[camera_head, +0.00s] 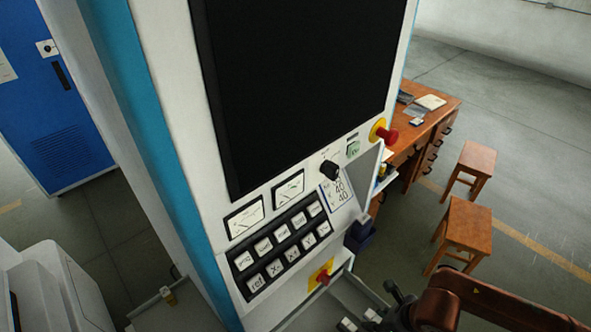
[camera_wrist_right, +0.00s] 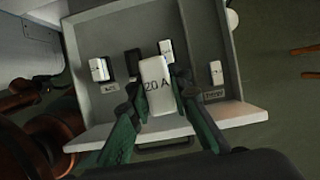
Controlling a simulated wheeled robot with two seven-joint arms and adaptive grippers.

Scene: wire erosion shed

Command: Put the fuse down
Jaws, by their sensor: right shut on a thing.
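In the right wrist view a white fuse (camera_wrist_right: 154,72) marked "20 A" is between the fingers of my right gripper (camera_wrist_right: 156,84), which is shut on it. Behind it is a grey open panel box (camera_wrist_right: 108,35) with white fuse-like blocks at its left (camera_wrist_right: 98,70), upper middle (camera_wrist_right: 166,48) and right (camera_wrist_right: 216,72). A dark slot or block (camera_wrist_right: 132,62) sits between them. I cannot tell whether the held fuse touches the panel. In the head view my right gripper (camera_head: 398,300) shows at the bottom edge, with the fuse hard to make out. My left gripper is out of view.
A tall white and teal machine (camera_head: 170,100) with a black screen (camera_head: 300,80) and button panel (camera_head: 285,245) fills the middle. A red stop button (camera_head: 385,134) sticks out at its right. A wooden desk (camera_head: 440,110) and two stools (camera_head: 465,230) stand at right.

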